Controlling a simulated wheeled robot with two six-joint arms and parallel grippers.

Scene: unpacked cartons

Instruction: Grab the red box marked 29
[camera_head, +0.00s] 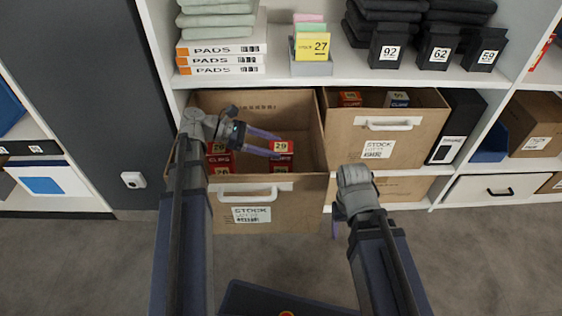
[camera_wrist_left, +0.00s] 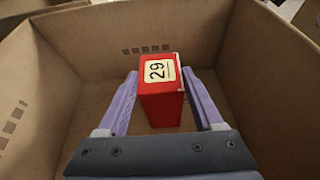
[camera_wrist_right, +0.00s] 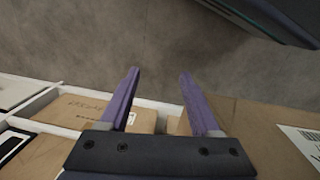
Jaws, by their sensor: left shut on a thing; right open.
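A red box marked 29 (camera_head: 283,148) is at the right side inside the open cardboard carton (camera_head: 253,188). My left gripper (camera_head: 268,143) reaches into the carton and is shut on this box. In the left wrist view the red box (camera_wrist_left: 160,105) stands between the two purple fingers, its yellow 29 label facing the camera. Whether it touches the carton floor I cannot tell. My right gripper (camera_wrist_right: 158,85) is open and empty, outside the carton near its right front; in the head view the arm mostly hides its fingers.
Other red boxes (camera_head: 219,160) lie at the carton's left, one marked 29. A second carton (camera_head: 378,150) with boxes stands to the right. The floor in front is clear.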

